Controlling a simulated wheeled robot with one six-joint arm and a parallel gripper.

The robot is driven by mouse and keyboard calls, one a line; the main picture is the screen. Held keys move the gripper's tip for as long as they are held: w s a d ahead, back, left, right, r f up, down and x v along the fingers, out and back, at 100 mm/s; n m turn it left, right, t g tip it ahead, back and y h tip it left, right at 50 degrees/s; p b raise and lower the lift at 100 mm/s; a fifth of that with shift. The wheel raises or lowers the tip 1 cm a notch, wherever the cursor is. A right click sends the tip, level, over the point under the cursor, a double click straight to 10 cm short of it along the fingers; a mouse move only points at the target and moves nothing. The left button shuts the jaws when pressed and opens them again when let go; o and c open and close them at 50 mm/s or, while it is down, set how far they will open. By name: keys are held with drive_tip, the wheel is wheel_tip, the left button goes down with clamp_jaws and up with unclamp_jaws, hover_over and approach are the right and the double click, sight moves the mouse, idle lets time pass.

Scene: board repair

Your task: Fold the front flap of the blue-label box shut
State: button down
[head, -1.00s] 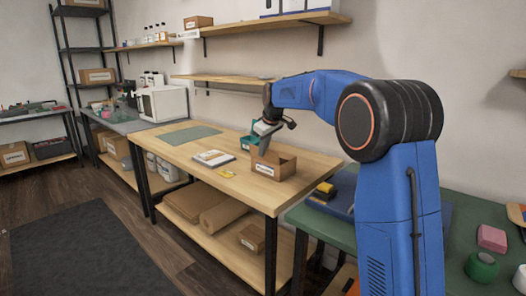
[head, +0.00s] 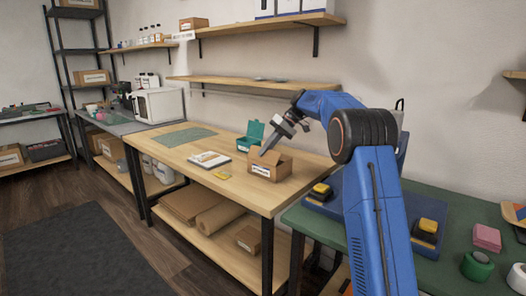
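The cardboard box (head: 262,172) stands on the wooden workbench with its top open. A pale label with dark marking is on its front; its colour is too small to make out. Flaps stand up around the top, and I cannot tell exactly how the front flap lies. My gripper (head: 263,153) reaches down from the upper right, its tip at the left part of the box top. I cannot tell whether it touches a flap. Its fingers look like one narrow grey shape, so their opening is unclear.
An open teal case (head: 251,137) stands just behind the box. A green mat (head: 184,138) lies farther left on the wooden workbench (head: 165,150). A shelf (head: 250,81) hangs above.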

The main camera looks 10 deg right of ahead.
drive_tip(key=y, duration=0.1)
drive_tip(key=d+f+g+y, duration=0.1)
drive_tip(key=w+m+g+y, duration=0.1)
drive_tip(key=y, duration=0.1)
drive_tip(key=shift+d+f, duration=0.15)
drive_tip(key=shift+f, duration=0.15)
drive_tip(key=c, duration=2.5)
unclamp_jaws()
drive_tip(key=o, duration=0.5)
drive_tip(key=v, duration=0.7)
drive_tip(key=shift+d, duration=0.25)
drive_tip(key=shift+c, duration=0.8)
